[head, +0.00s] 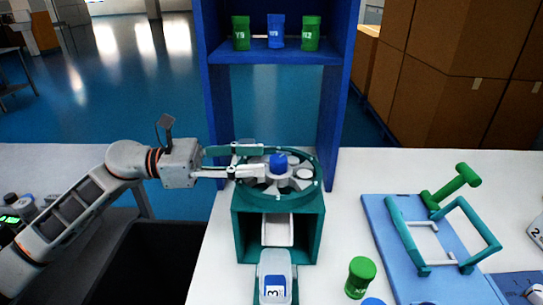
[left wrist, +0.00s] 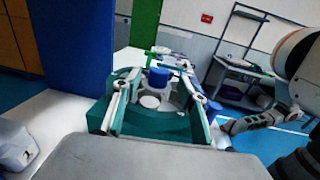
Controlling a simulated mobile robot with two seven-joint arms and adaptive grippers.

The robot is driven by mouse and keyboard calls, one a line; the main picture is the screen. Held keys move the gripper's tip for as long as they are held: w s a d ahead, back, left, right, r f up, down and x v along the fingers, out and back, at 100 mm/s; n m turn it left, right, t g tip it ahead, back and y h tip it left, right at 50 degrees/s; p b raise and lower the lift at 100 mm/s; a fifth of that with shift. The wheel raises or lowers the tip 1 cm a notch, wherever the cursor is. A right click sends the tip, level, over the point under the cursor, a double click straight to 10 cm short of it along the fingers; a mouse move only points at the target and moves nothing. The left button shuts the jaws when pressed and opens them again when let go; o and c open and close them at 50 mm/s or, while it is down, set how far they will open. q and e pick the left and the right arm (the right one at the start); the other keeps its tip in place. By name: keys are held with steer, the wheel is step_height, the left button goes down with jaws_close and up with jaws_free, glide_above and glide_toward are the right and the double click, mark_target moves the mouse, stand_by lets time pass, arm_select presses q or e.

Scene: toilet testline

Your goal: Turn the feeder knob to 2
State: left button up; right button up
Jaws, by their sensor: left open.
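The feeder (head: 237,225) is a green box with a round, spoked disc on top. Its blue knob (head: 278,161) stands at the middle of the disc; it also shows in the left wrist view (left wrist: 158,77). My left gripper (head: 262,160) reaches in from the left, low over the disc. Its fingers are apart, with the knob between the tips in the left wrist view (left wrist: 160,75). I cannot tell whether they touch it.
A blue shelf (head: 275,57) with green and blue bottles rises behind.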

mark_target(278, 158)
arm_select(q)
steer(key=d, duration=0.6)
steer(key=shift+w+p, duration=0.25)
steer(key=shift+p, duration=0.15)
jaws_close()
